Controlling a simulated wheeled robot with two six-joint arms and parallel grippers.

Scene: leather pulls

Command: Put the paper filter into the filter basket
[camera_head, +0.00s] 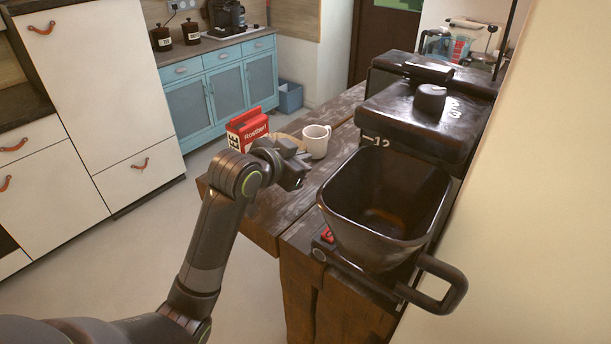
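The dark filter basket (345,232) stands out at the front of the black coffee machine, open at the top. Its inside looks empty, and its handle points to the lower right. My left gripper (303,168) is over the wooden table, to the left of the basket and apart from it. A tan edge (287,137), which looks like the paper filter, shows just behind the gripper and is mostly hidden. I cannot tell whether the gripper's fingers are open or shut, or whether they touch it. My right gripper is not in view.
A red coffee pack (248,127) and a white mug (317,141) stand on the wooden table (262,213) near my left gripper. The coffee machine (424,120) fills the table's right part by the wall. Blue cabinets (222,92) stand behind, with open floor between.

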